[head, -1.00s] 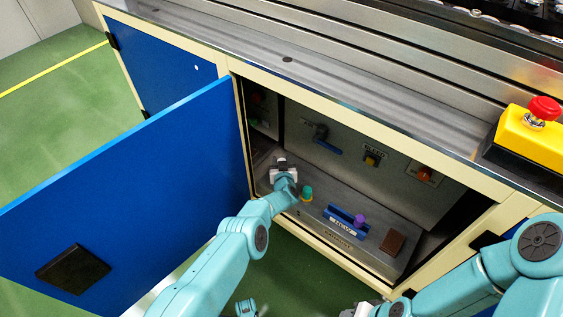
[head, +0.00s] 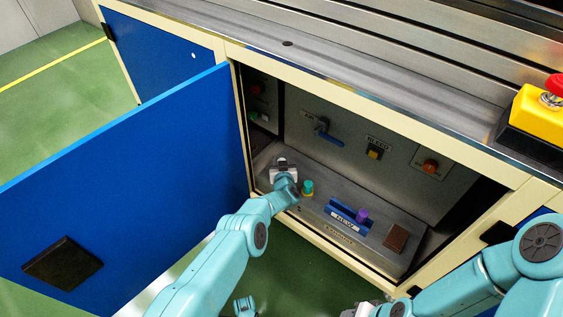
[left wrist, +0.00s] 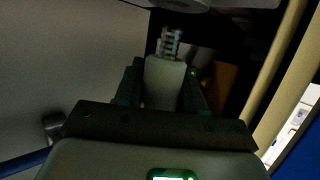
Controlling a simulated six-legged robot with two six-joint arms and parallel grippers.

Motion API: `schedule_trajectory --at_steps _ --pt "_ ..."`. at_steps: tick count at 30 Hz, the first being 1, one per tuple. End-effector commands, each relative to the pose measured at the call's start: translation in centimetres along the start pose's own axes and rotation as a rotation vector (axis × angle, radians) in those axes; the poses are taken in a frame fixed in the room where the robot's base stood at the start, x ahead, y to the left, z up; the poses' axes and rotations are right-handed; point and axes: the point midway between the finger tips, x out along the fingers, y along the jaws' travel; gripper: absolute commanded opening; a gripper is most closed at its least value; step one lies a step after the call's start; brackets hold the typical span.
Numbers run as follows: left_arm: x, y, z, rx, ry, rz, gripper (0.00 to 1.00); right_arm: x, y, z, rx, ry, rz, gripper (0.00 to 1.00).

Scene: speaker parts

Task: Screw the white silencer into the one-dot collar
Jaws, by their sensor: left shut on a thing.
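My left gripper (head: 283,168) reaches into the open cabinet at its left side, above the cabinet floor. In the left wrist view the left gripper (left wrist: 165,88) is shut on the white silencer (left wrist: 165,72), whose pale body lies between the fingers with a ribbed, thread-like end pointing away. The silencer cannot be made out clearly in the head view. I cannot pick out the one-dot collar or any dot marks for certain; the left wrist view is dark. My right arm comes in at the lower right; its gripper is mostly cut off at the bottom edge.
A blue holder (head: 344,217) with a purple part (head: 361,215) and a brown block (head: 396,237) are farther right. The back panel has a blue lever (head: 329,138). The blue door (head: 130,190) stands open.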

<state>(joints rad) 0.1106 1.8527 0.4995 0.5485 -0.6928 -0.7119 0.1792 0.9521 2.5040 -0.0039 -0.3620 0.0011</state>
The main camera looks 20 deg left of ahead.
Motion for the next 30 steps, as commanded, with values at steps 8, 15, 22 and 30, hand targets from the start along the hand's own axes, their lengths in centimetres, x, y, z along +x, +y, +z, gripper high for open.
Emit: schedule_trajectory --at_steps 8,15,22,30 --pt "0.04 0.01 0.04 0.001 0.000 0.001 0.09 0.37 0.13 0.00 0.000 0.000 0.000 0.43" --pt "0.00 0.01 -0.02 0.000 0.000 0.000 0.09 0.31 0.11 0.01 0.000 0.000 0.000 0.43" --pt "0.01 0.00 0.01 0.000 0.000 0.000 0.09 0.35 0.12 0.00 0.000 0.000 0.000 0.43" --pt "0.01 -0.02 -0.05 0.000 0.001 0.000 0.09 0.66 0.23 0.00 0.000 0.000 0.000 0.43"
